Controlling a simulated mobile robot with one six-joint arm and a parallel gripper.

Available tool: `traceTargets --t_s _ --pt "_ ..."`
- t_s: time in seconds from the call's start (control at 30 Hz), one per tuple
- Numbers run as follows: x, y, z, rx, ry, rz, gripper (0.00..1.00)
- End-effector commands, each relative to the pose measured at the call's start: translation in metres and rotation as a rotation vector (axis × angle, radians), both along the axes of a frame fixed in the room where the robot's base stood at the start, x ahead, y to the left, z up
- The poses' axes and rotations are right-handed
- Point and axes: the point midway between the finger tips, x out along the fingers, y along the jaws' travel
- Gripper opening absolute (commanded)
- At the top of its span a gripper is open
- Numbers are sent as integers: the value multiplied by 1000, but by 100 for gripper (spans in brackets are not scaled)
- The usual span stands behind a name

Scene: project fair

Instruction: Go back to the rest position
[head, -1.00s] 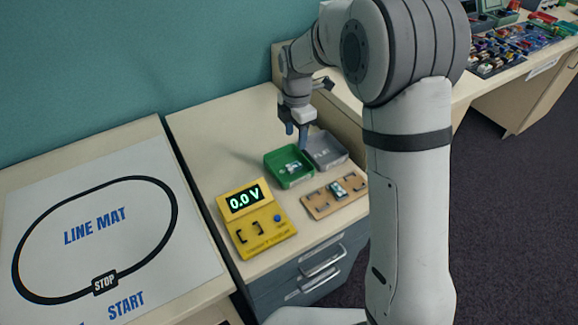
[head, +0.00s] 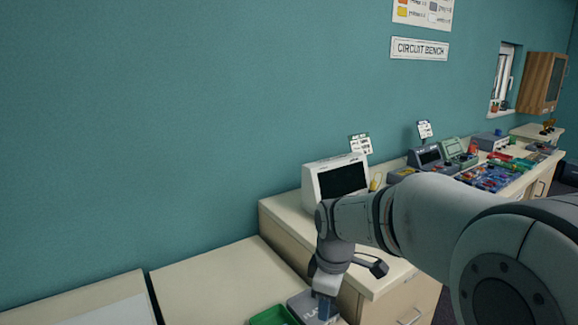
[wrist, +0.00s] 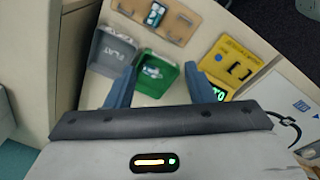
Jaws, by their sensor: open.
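My gripper (wrist: 157,88) is open in the wrist view, its two blue fingers apart with nothing between them. It is above the low cabinet top, over the near side of a green tray (wrist: 173,92) that holds a small pale part. In the head view, my gripper (head: 325,302) hangs fingers down at the bottom, in front of the grey tray (head: 296,299). The green tray also shows there, cut off by the lower edge (head: 268,318).
The grey tray marked FLAT, a wooden board (wrist: 152,18) and a yellow meter (wrist: 238,58) stand around the green tray. A higher bench (head: 285,215) with a white monitor (head: 337,180) rises close beside my arm. The cabinet top's left part (head: 205,285) is bare.

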Motion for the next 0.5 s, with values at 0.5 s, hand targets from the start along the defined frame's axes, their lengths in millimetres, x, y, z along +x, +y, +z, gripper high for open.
traceTargets --t_s 0.5 --pt "-137 -64 38 142 -89 -1001 49"
